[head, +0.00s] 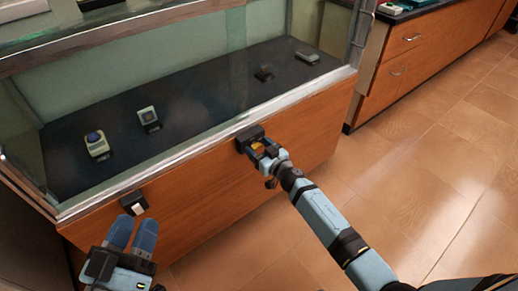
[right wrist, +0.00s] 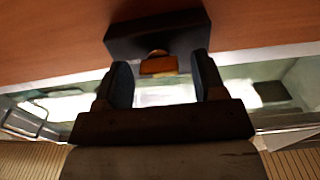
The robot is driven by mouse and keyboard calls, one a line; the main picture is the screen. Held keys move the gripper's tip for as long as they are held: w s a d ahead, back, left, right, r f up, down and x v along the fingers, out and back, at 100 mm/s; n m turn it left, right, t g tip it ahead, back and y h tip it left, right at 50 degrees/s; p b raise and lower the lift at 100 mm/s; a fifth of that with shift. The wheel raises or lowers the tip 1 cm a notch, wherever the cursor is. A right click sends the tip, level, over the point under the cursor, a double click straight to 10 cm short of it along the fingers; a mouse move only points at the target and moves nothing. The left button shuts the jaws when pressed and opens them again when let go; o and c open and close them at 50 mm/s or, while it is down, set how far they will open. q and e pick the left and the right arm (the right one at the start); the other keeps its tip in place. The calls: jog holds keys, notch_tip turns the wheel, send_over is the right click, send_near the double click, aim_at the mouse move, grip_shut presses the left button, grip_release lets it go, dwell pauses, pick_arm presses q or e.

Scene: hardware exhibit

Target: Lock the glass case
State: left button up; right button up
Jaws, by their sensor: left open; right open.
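The glass case (head: 190,50) has a glass front above a wooden base panel (head: 215,185). A dark lock block (head: 247,133) sits on the panel just below the metal rim, and it also shows in the right wrist view (right wrist: 158,36). A small orange-brown tab (right wrist: 158,65) sticks out from it. My right gripper (head: 262,150) is at this block. In the right wrist view its open fingers stand on either side of the tab, with gaps visible. My left gripper (head: 133,225) is open and empty, below a second dark block with a white face (head: 136,206).
A wooden drawer cabinet (head: 400,65) stands to the right. The tiled floor (head: 420,170) is clear there.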

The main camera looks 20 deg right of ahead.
jog(key=shift+c, duration=0.5)
jog(key=c, duration=0.8)
pick_arm(q)
jog(key=shift+a+r, duration=0.1)
jog(key=shift+r, duration=0.05)
